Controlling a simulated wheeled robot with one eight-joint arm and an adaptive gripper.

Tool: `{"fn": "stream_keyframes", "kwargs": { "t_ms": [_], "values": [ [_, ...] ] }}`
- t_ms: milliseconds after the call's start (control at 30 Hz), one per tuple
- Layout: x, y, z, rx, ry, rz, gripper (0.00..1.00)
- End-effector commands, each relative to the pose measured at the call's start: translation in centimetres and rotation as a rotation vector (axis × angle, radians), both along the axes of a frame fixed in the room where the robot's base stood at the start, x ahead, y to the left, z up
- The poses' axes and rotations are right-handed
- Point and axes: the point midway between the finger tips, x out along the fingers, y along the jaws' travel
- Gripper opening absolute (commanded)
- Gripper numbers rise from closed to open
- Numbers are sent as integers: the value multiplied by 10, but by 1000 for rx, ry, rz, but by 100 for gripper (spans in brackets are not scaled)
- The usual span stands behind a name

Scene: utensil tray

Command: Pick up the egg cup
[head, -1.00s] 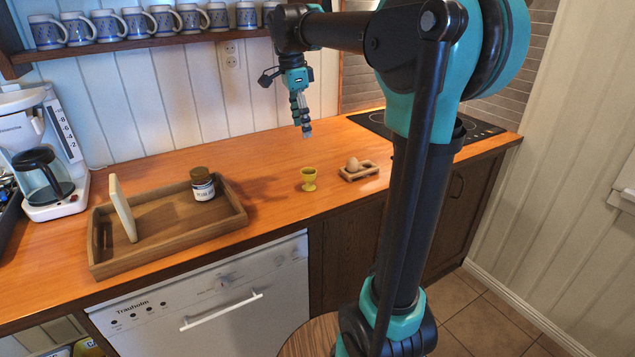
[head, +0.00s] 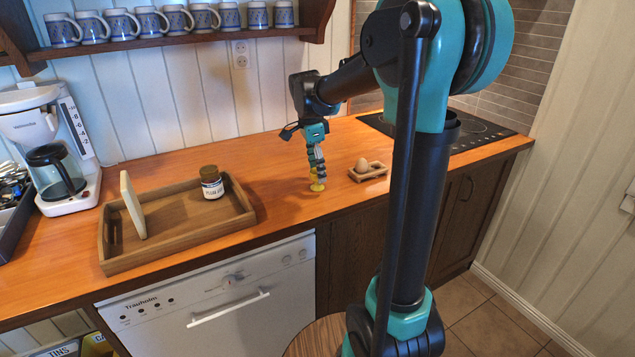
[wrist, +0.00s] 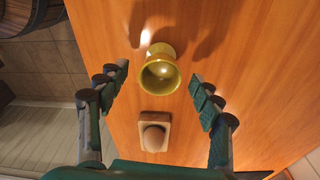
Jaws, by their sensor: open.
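The yellow egg cup (head: 317,186) stands upright on the wooden counter near its front edge. In the head view my gripper (head: 317,178) is right at the cup and hides most of it. In the wrist view the cup (wrist: 159,72) shows from above, its hollow empty, centred between the two spread fingers. My gripper (wrist: 158,76) is open, with a gap on both sides of the cup. I cannot tell exactly how far down the fingertips reach along it.
A brown egg (head: 362,164) sits in a small wooden holder (head: 376,174) right of the cup. To the left is a wooden tray (head: 185,242) with a labelled jar (head: 211,184) and an upright board (head: 132,205). A coffee maker (head: 50,150) stands further left. The counter behind is clear.

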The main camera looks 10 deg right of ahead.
Motion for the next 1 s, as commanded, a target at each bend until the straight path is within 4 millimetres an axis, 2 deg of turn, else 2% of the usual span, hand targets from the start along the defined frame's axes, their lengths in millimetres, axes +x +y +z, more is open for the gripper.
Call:
{"fn": "stream_keyframes", "kwargs": {
  "t_ms": [133, 400, 833, 1000],
  "values": [
    [1, -2, -14, 0, 0, 0, 66],
    [0, -2, -16, 0, 0, 0, 64],
    [0, -2, -15, 0, 0, -1, 11],
    [0, -2, -15, 0, 0, -1, 11]
  ]
}}
